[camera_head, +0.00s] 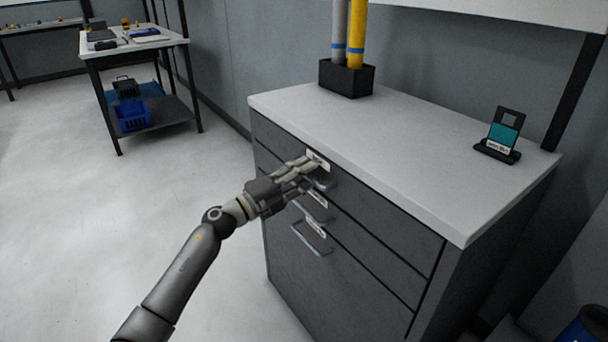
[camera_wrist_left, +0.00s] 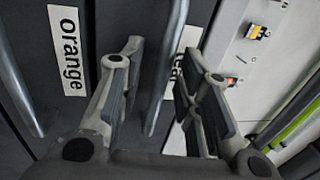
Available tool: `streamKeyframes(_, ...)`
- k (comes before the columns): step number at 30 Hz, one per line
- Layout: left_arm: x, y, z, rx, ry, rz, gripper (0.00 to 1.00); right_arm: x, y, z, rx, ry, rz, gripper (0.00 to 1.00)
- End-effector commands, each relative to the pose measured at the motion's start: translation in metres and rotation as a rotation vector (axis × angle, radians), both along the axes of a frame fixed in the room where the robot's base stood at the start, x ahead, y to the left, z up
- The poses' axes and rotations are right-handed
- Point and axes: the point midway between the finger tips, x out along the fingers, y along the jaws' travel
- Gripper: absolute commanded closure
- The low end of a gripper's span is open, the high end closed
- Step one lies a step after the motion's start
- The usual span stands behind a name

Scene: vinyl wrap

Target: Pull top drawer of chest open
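The grey chest (camera_head: 340,250) has several drawers, each with a white label and a metal bar handle. Its top drawer (camera_head: 385,215) looks shut, its front flush with the drawer below. My left gripper (camera_head: 312,170) is at the top drawer's handle (camera_head: 327,182). In the left wrist view my left gripper (camera_wrist_left: 165,75) is open, and the top handle (camera_wrist_left: 167,70) runs between its two fingers, with a gap visible on the left side. The right finger partly covers the top drawer's label (camera_wrist_left: 185,65). My right gripper is not in view.
A black box (camera_head: 345,80) with grey and yellow rolls and a small black stand (camera_head: 500,140) are on the chest's white top (camera_head: 410,135). The middle drawer's label reads "orange" (camera_wrist_left: 68,50). A worktable (camera_head: 130,42) stands back left. The floor left of the chest is clear.

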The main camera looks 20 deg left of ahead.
Motion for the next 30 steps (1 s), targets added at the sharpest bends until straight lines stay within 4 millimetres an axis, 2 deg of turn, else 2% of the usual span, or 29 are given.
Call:
streamKeyframes(8,0.0013,-0.0006,-0.0002,0.0,0.001,0.001,0.68,0.0001,-0.0003,0.0007,0.0,0.0,-0.001,0.73)
streamKeyframes(16,0.0012,-0.0004,-0.0002,0.0,0.001,0.001,1.0,0.0,-0.0003,0.0005,0.0,0.0,-0.001,0.73)
streamKeyframes(30,-0.0037,0.0033,0.0,0.001,0.002,0.001,1.0,0.0002,-0.0001,0.0003,0.001,-0.004,0.0,0.73)
